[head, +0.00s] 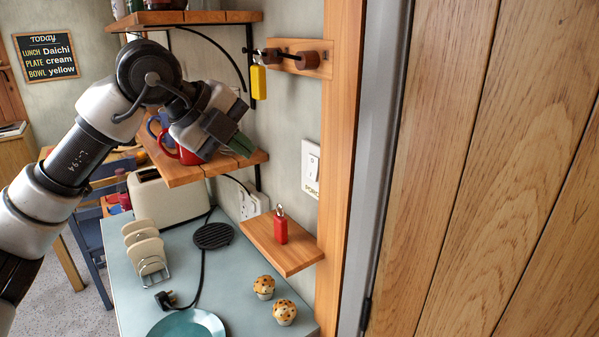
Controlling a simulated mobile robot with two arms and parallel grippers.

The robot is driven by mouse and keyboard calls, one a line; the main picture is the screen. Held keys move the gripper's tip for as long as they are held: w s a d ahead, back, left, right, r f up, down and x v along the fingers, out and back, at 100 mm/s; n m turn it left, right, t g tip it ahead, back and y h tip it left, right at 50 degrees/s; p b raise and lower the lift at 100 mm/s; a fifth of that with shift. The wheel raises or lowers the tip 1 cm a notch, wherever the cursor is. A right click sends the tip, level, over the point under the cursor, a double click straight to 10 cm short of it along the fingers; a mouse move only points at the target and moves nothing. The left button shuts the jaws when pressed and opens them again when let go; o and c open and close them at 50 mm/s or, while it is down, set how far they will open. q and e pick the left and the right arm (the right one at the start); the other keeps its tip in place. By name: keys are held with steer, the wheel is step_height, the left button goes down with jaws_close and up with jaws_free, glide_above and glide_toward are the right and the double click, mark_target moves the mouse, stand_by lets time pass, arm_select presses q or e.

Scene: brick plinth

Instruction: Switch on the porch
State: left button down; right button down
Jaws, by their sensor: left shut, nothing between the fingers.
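A white wall switch (312,163) is on the wall just left of the wooden door frame. A label below it (311,190) reads "PORC", with its end cut off by the frame. I cannot tell from here whether the switch is on or off. My left gripper (243,146) is shut and empty, to the left of the switch and apart from it, in front of the lower wooden shelf. My right gripper is not in view.
A small wooden shelf (268,247) with a red padlock (281,229) juts out below the switch. A yellow padlock (258,79) hangs from a peg rail (287,58) above. Mugs, a toaster (167,203) and muffins (284,312) are nearby. A wooden door (480,170) fills the right.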

mark_target(312, 168)
arm_select(q)
steer(key=shift+d+f, duration=0.1)
steer(key=p+x, duration=0.2)
steer(key=x, duration=0.2)
steer(key=d+r+p+x, duration=0.1)
steer(key=p+x, duration=0.1)
steer(key=x, duration=0.2)
steer(key=w+p+x, duration=0.1)
steer(key=p+x, duration=0.1)
steer(key=x, duration=0.2)
steer(key=shift+w+d+r+p, duration=0.1)
steer(key=shift+d+r+p, duration=0.15)
steer(key=shift+d+p, duration=0.05)
steer(key=shift+w+d+f, duration=0.15)
steer(key=shift+w+d, duration=0.05)
steer(key=shift+d, duration=0.05)
steer(key=shift+a, duration=0.1)
